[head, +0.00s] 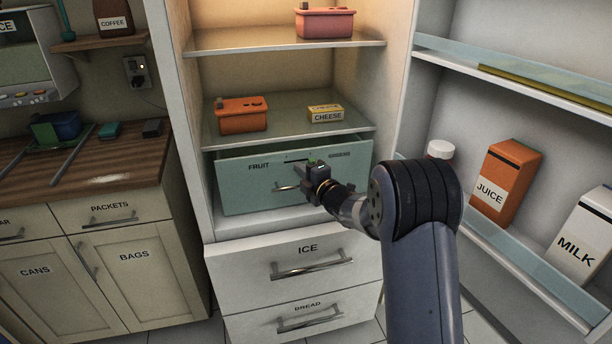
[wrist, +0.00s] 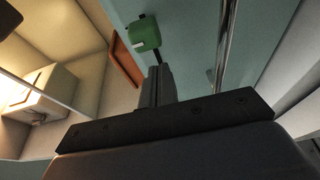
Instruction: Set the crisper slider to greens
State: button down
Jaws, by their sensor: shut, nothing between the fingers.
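The pale blue-green crisper drawer (head: 240,185) sits at the bottom of the open fridge, with FRUIT at its left and GREENS at its right. A small green slider knob (head: 312,162) shows just above my gripper (head: 306,178), between the labels, with dark slot visible to its left. My gripper is shut and empty, in front of the drawer face. In the wrist view the green knob (wrist: 143,35) lies just beyond the shut fingertips (wrist: 158,70). I cannot tell whether they touch it. My gripper hides part of the slot's surroundings.
The drawer's bar handle (head: 286,188) runs close below my gripper, and it also shows in the wrist view (wrist: 224,45). An orange container (head: 242,119) and a cheese box (head: 325,115) stand on the shelf above. The open door at right holds juice (head: 504,180) and milk (head: 580,240).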

jog(key=a+v, duration=0.1)
jog(key=v, duration=0.8)
jog(key=shift+s+b, duration=0.4)
jog(key=shift+s, duration=0.2)
jog(key=p+x, duration=0.1)
jog(key=x, duration=0.8)
jog(key=shift+w, duration=0.15)
jog(key=shift+w+d+r+p, duration=0.1)
jog(key=shift+w+d+p, duration=0.25)
jog(key=shift+d+p, duration=0.25)
jog(key=shift+w+d+r+p, duration=0.1)
jog(key=shift+w+d+p, duration=0.25)
jog(key=shift+d+p, duration=0.25)
jog(key=shift+w+d+f, duration=0.1)
jog(key=shift+d+f, duration=0.1)
jog(key=shift+d, duration=0.25)
